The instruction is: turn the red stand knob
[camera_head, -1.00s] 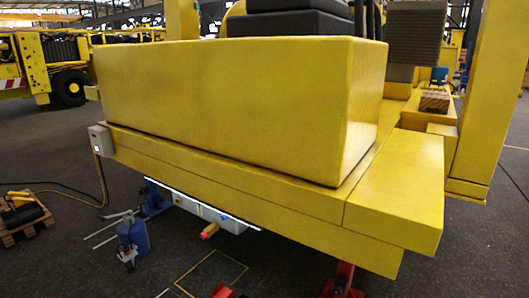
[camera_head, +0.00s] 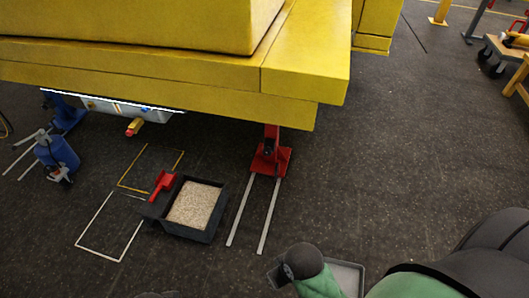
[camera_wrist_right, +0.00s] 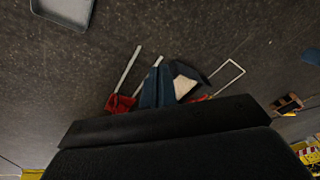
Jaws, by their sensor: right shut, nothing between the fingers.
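The red stand (camera_head: 270,158) stands on the floor under the front edge of the yellow boom part (camera_head: 290,90). Two pale rails run from its base toward me. A small dark part shows on its upper half, but I cannot make out the knob clearly. In the right wrist view the red stand (camera_wrist_right: 120,103) is small and partly hidden behind my gripper. My right gripper (camera_wrist_right: 158,72) shows there as two blue-grey fingers shut together, empty and well apart from the stand. My left gripper is not in view.
A dark box of pale granules (camera_head: 195,205) with a red scoop (camera_head: 162,184) sits left of the rails. A blue canister (camera_head: 57,155) stands farther left. A grey tray (camera_head: 347,276) lies near my arm. The floor at right is mostly clear.

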